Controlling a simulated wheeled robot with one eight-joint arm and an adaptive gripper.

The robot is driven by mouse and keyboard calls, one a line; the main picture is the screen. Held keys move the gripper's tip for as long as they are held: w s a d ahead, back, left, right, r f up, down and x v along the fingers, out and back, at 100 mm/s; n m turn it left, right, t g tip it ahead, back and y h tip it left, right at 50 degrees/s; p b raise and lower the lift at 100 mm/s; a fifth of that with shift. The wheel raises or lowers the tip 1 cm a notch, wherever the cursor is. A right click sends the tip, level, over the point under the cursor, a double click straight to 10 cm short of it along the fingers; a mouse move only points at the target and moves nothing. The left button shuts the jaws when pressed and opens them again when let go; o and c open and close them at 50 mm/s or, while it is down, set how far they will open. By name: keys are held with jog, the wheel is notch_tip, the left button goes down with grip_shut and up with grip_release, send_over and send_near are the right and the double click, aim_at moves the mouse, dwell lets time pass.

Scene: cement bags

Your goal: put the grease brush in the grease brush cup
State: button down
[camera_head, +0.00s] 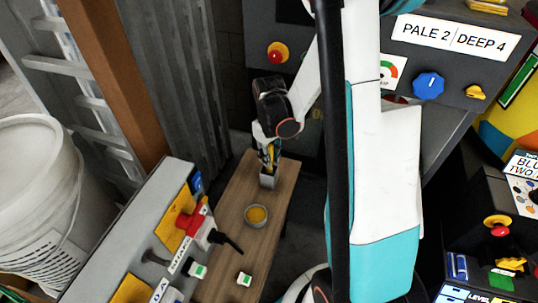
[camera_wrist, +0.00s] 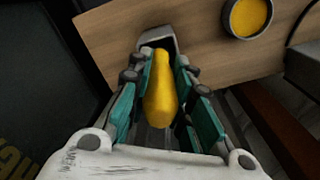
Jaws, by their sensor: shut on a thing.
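My gripper (camera_head: 268,148) is shut on the grease brush, over the far part of a narrow wooden table. In the wrist view the brush's yellow handle (camera_wrist: 160,95) lies between the teal finger pads of my gripper (camera_wrist: 161,85). The grease brush cup (camera_head: 268,181) is a small grey square cup standing on the table right under my gripper. Its rim also shows in the wrist view (camera_wrist: 157,36), just beyond the handle. The brush's far end is hidden at the cup's mouth; I cannot tell how deep it is inside.
A grey bowl of yellow grease (camera_head: 256,216) stands on the wooden table (camera_head: 232,208), nearer than the cup. A grey control panel with a red switch (camera_head: 194,222) is at the left. Machine panels (camera_head: 440,60) stand behind and right. A white bucket (camera_head: 40,200) is far left.

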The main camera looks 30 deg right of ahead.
aim_at(269, 145)
jog(key=shift+f, duration=0.2)
jog(key=c, duration=1.4)
grip_release()
jog(key=shift+o, duration=0.2)
jog(key=shift+r+p, duration=0.9)
jog(key=shift+r, duration=0.6)
jog(key=shift+r, duration=0.1)
jog(key=shift+r+p, duration=2.1)
jog(key=shift+r, duration=0.85)
